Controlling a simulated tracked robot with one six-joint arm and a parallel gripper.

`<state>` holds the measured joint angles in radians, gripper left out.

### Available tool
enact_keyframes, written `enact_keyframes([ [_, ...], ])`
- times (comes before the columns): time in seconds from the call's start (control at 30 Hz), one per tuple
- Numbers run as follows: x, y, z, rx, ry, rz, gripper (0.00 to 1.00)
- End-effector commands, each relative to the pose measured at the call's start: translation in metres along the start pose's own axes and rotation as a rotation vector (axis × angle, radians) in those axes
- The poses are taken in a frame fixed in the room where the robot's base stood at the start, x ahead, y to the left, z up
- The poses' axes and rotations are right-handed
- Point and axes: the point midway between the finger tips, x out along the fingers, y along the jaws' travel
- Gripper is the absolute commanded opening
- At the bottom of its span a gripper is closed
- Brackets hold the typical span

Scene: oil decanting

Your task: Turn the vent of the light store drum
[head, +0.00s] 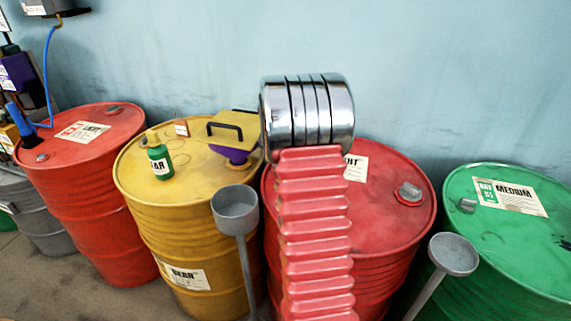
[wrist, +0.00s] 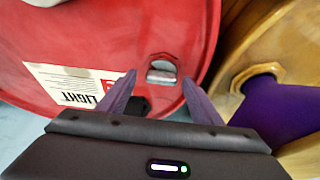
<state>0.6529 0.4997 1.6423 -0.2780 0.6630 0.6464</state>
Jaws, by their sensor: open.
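The light store drum (head: 390,230) is red and stands in the middle of the head view, partly hidden by my arm. In the wrist view its red top (wrist: 80,35) fills the left and middle, with the LIGHT label (wrist: 62,82) upside down. A metal fitting with a silver tab (wrist: 163,70), apparently the vent, sits near the rim. My gripper (wrist: 159,79) is open, its purple fingers pointing toward the fitting with a gap between them. Contact cannot be told. The head view also shows a silver cap (head: 409,193) on the drum's right; my fingers are hidden there.
A yellow drum (head: 190,235) stands close at left, carrying a purple funnel (head: 236,154) and a green bottle (head: 159,158). A green drum (head: 510,245) stands at right, another red drum (head: 85,200) far left. Grey cups on stalks (head: 236,210) (head: 453,254) rise in front.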

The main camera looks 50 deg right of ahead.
Motion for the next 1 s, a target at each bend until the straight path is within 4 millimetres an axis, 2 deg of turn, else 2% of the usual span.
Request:
enact_keyframes([
  [0.27,-0.026,0.0,0.0,0.0,0.002,-0.002,0.59],
  [0.8,-0.117,0.001,0.0,-0.001,0.002,-0.001,0.59],
  [1.0,-0.134,0.002,0.001,0.0,0.0,0.0,0.59],
])
